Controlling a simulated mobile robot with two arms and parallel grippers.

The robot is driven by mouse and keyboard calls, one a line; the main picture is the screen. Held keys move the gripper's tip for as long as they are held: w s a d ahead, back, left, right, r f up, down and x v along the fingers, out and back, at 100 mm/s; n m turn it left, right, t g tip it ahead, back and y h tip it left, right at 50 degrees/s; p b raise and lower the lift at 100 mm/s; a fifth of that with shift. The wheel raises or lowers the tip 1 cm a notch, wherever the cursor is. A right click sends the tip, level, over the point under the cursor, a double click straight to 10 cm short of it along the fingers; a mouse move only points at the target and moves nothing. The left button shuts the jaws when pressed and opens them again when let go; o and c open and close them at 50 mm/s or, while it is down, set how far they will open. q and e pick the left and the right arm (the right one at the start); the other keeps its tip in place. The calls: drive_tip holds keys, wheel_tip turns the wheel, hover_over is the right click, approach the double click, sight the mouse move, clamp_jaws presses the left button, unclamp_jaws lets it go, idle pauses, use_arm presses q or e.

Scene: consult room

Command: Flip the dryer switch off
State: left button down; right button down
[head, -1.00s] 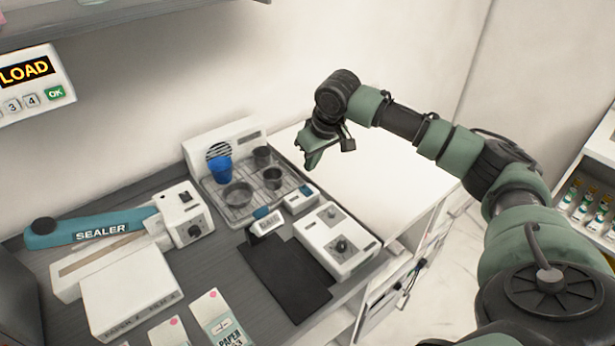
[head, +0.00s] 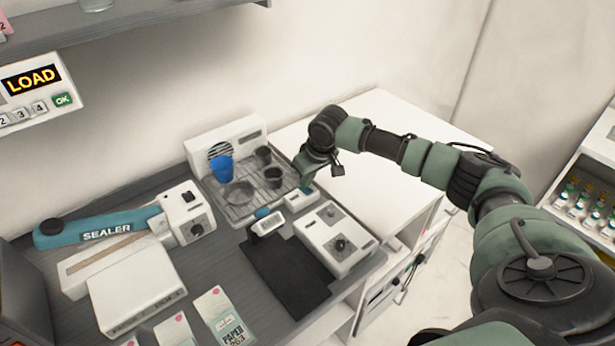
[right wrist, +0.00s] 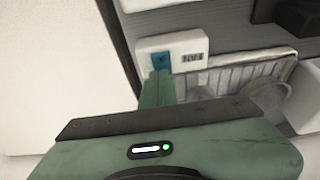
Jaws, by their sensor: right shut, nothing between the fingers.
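The dryer (head: 228,140) is a white unit with a round grille and a wire rack (head: 238,205) holding a blue cup and several dark cups. At the rack's front right corner is a small white switch box (head: 299,201). In the right wrist view the switch box (right wrist: 187,45) shows a blue switch (right wrist: 160,61) beside a small dark label. My right gripper (head: 305,181) is shut and empty, pointing down at the box. Its fingertips (right wrist: 159,76) are right at the blue switch's edge; I cannot tell whether they touch. My left gripper is not in view.
A white device with knobs (head: 337,240) and a black mat (head: 285,277) lie in front of the switch box. A teal-handled sealer (head: 105,232) is on the left. The white surface (head: 375,190) right of the dryer is clear.

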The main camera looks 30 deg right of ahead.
drive_tip(key=shift+s, duration=0.1)
drive_tip(key=shift+s+p, duration=0.35)
drive_tip(key=shift+p, duration=0.15)
drive_tip(key=shift+s+f+p, duration=0.1)
drive_tip(key=shift+s+p, duration=0.2)
drive_tip(key=shift+s, duration=0.15)
